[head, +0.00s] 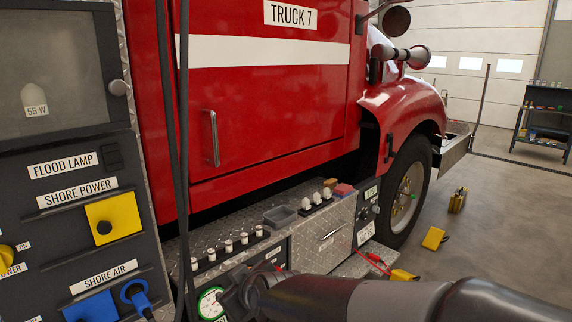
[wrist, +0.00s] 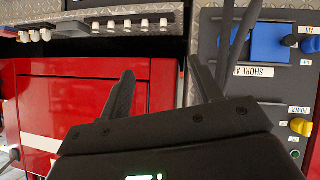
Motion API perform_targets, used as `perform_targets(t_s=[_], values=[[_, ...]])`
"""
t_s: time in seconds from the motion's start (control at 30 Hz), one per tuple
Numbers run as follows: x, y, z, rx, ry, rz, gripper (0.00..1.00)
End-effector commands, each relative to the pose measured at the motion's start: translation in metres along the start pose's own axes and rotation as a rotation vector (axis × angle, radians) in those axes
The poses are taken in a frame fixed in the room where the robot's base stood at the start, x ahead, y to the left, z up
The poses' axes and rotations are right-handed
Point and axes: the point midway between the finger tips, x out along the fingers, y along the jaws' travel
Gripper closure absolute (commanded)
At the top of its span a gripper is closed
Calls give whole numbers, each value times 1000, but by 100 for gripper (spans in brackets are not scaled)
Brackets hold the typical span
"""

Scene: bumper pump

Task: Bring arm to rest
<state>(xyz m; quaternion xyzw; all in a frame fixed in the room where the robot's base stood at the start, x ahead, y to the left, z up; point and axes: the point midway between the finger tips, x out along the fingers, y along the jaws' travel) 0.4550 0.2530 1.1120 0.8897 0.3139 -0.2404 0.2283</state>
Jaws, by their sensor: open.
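My arm (head: 400,298) reaches in from the lower right in the head view, low in front of the truck's side step. The fingers of my gripper cannot be made out there. In the wrist view, my gripper (wrist: 161,70) shows its two dark fingers spread apart with nothing between them. That view is turned over, with the panel labels upside down. Behind the fingers are the red truck (wrist: 75,100) and the edge of the grey control panel. I see no object held.
The red truck (head: 260,85) fills the middle. The control panel (head: 60,220) with shore power and shore air stands close on the left, with dark hanging cables (head: 172,110) beside it. The diamond-plate step (head: 225,265) carries small knobs and a tray. Yellow chocks (head: 434,238) lie on open floor.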

Motion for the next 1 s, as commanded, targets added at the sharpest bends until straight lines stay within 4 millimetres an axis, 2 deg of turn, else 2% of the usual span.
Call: perform_targets(t_s=[0.03, 0.1, 0.3, 0.5, 0.6, 0.7, 0.8, 1.0], values=[[-18, 18, 11, 52, -30, 16, 42], [-41, 34, 28, 126, -82, 28, 42], [-113, 67, 83, 346, -241, 99, 42], [-182, 77, 140, 567, -398, 211, 42], [-208, 75, 160, 652, -458, 262, 42], [-224, 72, 173, 711, -498, 297, 42], [-231, 70, 180, 738, -518, 315, 42], [-233, 69, 181, 745, -524, 318, 42]])
